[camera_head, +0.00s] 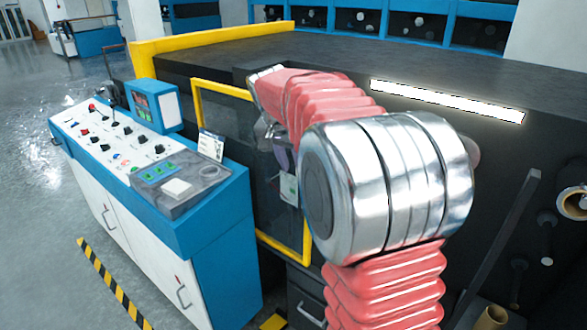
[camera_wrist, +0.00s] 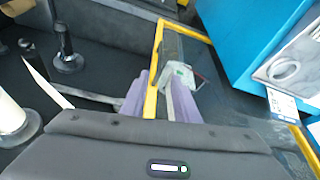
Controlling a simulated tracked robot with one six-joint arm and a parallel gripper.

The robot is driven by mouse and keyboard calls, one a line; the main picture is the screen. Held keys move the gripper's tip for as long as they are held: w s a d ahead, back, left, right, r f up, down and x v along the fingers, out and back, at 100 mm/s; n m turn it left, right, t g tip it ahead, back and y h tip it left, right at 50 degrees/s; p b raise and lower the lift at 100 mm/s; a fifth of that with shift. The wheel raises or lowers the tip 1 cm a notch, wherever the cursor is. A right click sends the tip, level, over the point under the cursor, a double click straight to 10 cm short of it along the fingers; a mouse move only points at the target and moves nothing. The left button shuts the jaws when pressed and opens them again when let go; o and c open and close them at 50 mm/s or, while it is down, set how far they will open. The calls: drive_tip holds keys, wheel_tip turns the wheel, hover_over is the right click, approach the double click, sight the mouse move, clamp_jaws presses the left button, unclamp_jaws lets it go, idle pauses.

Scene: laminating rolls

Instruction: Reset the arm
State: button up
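My arm, with red bellows and a large silver joint, fills the middle and right of the head view. My gripper (camera_wrist: 161,84) shows in the wrist view as two purple fingers apart, with the yellow frame bar seen between them. The fingers appear open, and I see nothing clearly held. In the head view my gripper (camera_head: 281,158) hangs in front of the dark machine, mostly hidden behind the arm.
A blue and white control console (camera_head: 215,235) with buttons stands at left, close to the gripper. A yellow-framed door (camera_head: 222,90) is on the dark machine (camera_head: 330,50) behind the arm. Rolls and spindles (camera_head: 573,203) are at right. The grey floor (camera_head: 40,130) at far left is open.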

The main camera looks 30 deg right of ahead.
idle(0.5)
drive_tip(key=s+a+f+n+t+y, duration=0.1)
drive_tip(key=s+a+n, duration=0.2)
drive_tip(key=s+a, duration=0.3)
drive_tip(key=s+a+f+n+t+y, duration=0.1)
drive_tip(key=s+a+n, duration=0.3)
drive_tip(key=s, duration=1)
drive_tip(key=s+a+f+n+t+y, duration=0.1)
drive_tip(key=s+a+n, duration=0.3)
drive_tip(key=s+a, duration=0.5)
drive_tip(key=shift+s+a+f+y, duration=0.15)
drive_tip(key=shift+s+f+y, duration=0.3)
drive_tip(key=shift+f, duration=0.1)
idle(1.2)
